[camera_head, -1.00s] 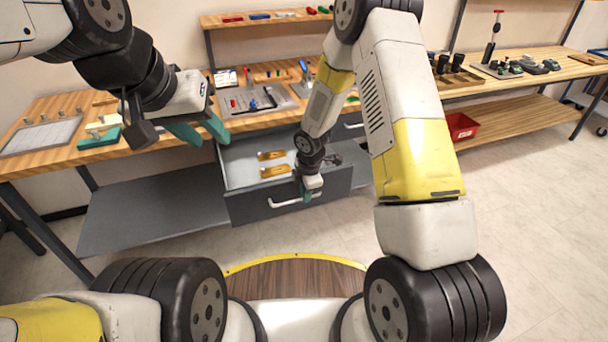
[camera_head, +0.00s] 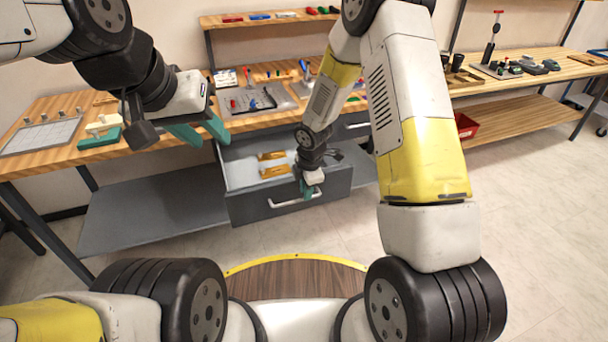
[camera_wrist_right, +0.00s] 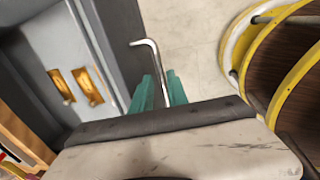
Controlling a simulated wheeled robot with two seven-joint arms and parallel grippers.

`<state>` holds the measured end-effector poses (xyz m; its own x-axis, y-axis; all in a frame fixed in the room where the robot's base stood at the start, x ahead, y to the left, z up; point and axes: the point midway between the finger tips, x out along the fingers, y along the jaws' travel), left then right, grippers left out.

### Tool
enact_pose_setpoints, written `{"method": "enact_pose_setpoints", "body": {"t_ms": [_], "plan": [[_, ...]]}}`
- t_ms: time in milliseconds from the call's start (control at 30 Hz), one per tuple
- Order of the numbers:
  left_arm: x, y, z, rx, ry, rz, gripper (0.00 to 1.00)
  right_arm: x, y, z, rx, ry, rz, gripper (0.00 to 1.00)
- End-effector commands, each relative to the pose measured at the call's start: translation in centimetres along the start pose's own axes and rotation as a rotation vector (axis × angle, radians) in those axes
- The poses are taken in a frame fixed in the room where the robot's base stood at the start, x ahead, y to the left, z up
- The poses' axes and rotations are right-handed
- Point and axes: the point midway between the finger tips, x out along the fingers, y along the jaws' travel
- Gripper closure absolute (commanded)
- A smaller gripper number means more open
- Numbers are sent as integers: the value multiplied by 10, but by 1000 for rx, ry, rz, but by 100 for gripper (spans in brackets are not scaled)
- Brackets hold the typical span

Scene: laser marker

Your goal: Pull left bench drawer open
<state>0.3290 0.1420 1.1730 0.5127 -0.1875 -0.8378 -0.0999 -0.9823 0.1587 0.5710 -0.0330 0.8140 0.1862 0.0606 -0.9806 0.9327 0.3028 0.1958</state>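The left bench drawer (camera_head: 240,207) is a grey drawer below the workbench. It stands pulled out, its light interior showing, with two orange-brown pieces (camera_head: 273,163) inside. Its pale bar handle (camera_head: 290,201) is on the front face. My right gripper (camera_head: 307,190) is at the right part of this handle. In the right wrist view the handle (camera_wrist_right: 147,42) runs between its two teal fingers (camera_wrist_right: 160,76), with what looks like a small gap on each side, so it appears open. My left gripper (camera_head: 202,134) is open and empty above the bench's front edge.
The wooden workbench (camera_head: 45,165) carries a grey plate, a green-and-cream block and several tools. A grey lower shelf (camera_head: 150,212) lies left of the drawer. A red bin (camera_head: 466,126) sits at the right bench.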

Motion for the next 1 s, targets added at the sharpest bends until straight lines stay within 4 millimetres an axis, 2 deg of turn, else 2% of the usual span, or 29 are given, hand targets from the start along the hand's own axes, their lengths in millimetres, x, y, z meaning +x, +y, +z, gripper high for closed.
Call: {"method": "enact_pose_setpoints", "body": {"t_ms": [100, 300, 433, 867, 933, 1000], "plan": [[0, 0, 0, 0, 0, 0, 64, -23, 1, 1, 3, 0, 4, 80], [0, 0, 0, 0, 0, 0, 64, -50, 0, 0, 0, 0, 1, 80], [0, 0, 0, 0, 0, 0, 64, -57, 0, 0, 0, 0, 1, 80], [0, 0, 0, 0, 0, 0, 64, -58, 0, 0, 3, -1, 1, 80], [0, 0, 0, 0, 0, 0, 64, -66, 1, 4, 29, -6, 8, 80], [0, 0, 0, 0, 0, 0, 64, -84, 2, 10, 87, -15, 23, 80]]}}
